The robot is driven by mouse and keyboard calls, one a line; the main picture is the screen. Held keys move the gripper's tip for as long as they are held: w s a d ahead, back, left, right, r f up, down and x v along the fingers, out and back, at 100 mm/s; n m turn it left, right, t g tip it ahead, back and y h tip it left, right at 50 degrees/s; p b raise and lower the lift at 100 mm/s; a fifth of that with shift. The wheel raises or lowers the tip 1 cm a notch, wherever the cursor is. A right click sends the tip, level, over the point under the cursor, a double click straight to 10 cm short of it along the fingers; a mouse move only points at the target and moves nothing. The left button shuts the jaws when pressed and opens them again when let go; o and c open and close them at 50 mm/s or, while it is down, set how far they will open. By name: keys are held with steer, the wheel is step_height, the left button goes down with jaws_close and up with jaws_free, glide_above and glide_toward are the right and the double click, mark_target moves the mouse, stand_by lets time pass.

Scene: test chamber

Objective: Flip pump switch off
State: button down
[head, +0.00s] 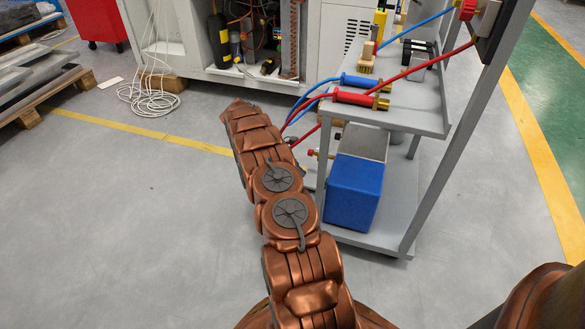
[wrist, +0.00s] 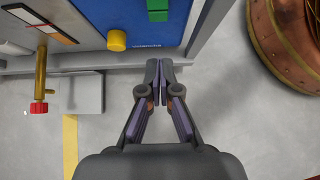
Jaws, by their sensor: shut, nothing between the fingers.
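The pump appears as a blue box (head: 352,192) with a grey top on the lower shelf of the grey cart. In the wrist view, a blue panel (wrist: 190,28) shows at the top, with white lettering along its edge. A green block (wrist: 157,9), which looks like the switch, is cut by the top edge of the picture. A yellow knob (wrist: 117,40) sits to its left. My gripper (wrist: 162,62) is shut and empty, with its tips in the picture just below the panel's edge, apart from the green block. My gripper is hidden in the head view.
The grey cart (head: 410,235) has an upright post at right. Red and blue hoses (head: 362,99) lie on its upper shelf. A brass fitting with a red handle (wrist: 40,85) stands left of my gripper.

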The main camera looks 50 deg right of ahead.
steer(key=s+d+f+b, duration=0.2)
steer(key=s, duration=0.4)
steer(key=shift+f, duration=0.2)
